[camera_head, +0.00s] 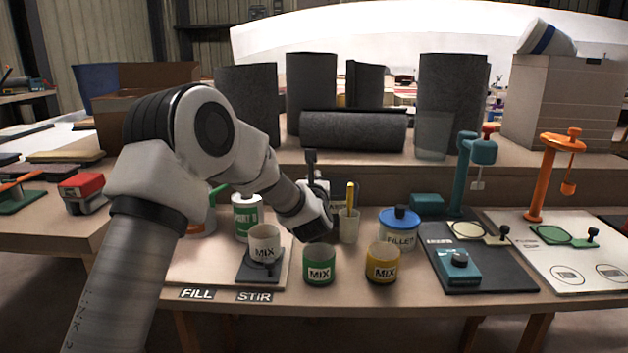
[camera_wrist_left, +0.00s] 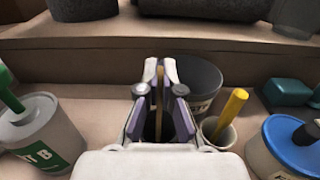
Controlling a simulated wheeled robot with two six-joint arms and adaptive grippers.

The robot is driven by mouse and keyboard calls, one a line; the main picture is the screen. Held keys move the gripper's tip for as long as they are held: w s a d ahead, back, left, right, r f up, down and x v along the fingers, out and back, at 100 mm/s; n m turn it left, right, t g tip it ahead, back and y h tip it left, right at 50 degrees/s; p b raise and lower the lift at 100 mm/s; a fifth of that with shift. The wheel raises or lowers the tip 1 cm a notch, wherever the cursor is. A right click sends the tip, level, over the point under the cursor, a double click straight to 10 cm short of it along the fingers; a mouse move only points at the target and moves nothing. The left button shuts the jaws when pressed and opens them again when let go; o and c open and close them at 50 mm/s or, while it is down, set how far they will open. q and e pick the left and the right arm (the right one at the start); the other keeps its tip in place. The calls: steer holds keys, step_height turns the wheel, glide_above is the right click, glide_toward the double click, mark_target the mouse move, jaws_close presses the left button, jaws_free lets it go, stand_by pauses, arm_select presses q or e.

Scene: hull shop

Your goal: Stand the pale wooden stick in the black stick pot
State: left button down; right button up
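My left gripper (camera_head: 314,172) is at the middle of the bench, beyond the MIX cups. In the head view the pot (camera_head: 339,191) is mostly behind my gripper, and the pale stick cannot be made out. From these views I cannot tell how high the stick is above the pot. My right gripper is not in view.
A cream cup with a yellow stick (camera_head: 350,197) stands close right of my gripper. A blue-lidded filler tub (camera_head: 400,232) is further right. Green (camera_head: 319,266) and yellow (camera_head: 383,264) MIX cups stand in front. A green-labelled can (camera_head: 246,217) is left. A raised shelf runs behind.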

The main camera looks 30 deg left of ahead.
arm_select(q)
steer(key=shift+f, duration=0.1)
stand_by(0.3)
steer(key=shift+c, duration=2.2)
jaws_free()
steer(key=shift+r+p, duration=2.05)
steer(key=shift+r, duration=3)
